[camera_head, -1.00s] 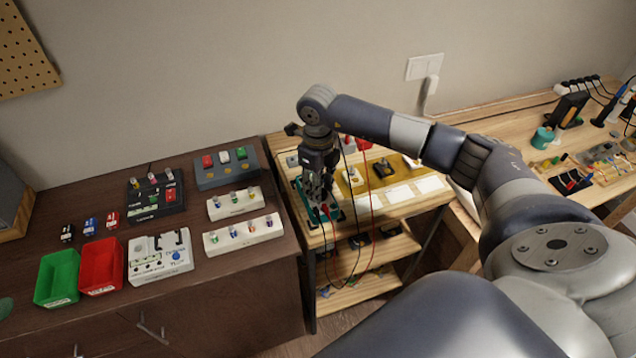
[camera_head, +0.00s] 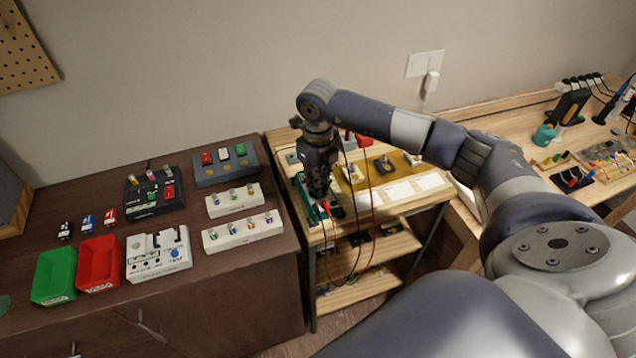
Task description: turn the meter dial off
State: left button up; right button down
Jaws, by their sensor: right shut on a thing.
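The meter (camera_head: 302,187) is a dark device with a teal-green edge on the small wooden table at the centre. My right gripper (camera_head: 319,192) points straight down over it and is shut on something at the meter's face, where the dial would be. The gripper hides the dial, so its setting cannot be read. A red lead and a black lead (camera_head: 372,190) run by the gripper and hang in loops over the table's front. My left gripper does not show.
White cards (camera_head: 400,192) and a yellow mat with small parts lie right of the gripper. The dark cabinet at left holds a green bin (camera_head: 54,277), a red bin (camera_head: 98,264) and several switch boxes. Another bench (camera_head: 500,125) with tools stands at right.

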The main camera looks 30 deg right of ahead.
jog(key=shift+m+b, duration=0.65)
jog(key=shift+m, duration=1.65)
jog(key=c, duration=1.7)
grip_release()
jog(key=shift+r, duration=0.15)
notch_tip(320, 180, up, 12)
jog(key=shift+f, duration=0.1)
